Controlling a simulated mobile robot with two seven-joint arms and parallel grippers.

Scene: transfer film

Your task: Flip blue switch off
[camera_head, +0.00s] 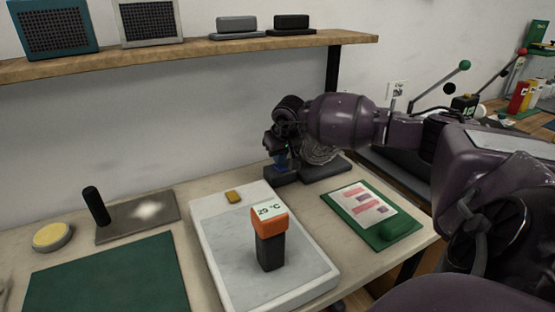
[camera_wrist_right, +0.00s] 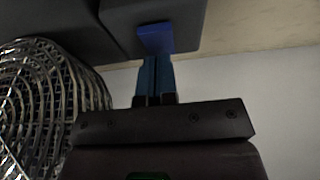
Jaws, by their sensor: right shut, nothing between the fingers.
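The blue switch (camera_wrist_right: 155,39) sits on a dark grey base (camera_wrist_right: 112,22) at the top of the right wrist view. My right gripper (camera_wrist_right: 155,72) has its blue fingertips shut together with nothing between them. The tips point at the switch and look very close to it or touching; I cannot tell which. In the head view my right gripper (camera_head: 280,158) is at the back of the table above the dark base (camera_head: 282,176), and it mostly hides the switch. Whether the switch is on or off does not show clearly. My left gripper is not seen.
A wire fan cage (camera_wrist_right: 45,105) stands close beside the gripper; it also shows in the head view (camera_head: 322,152). In front are a white board (camera_head: 225,262) with an orange-topped thermometer (camera_head: 269,235), and a green clipboard (camera_head: 345,205). A wooden shelf (camera_head: 170,56) runs above.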

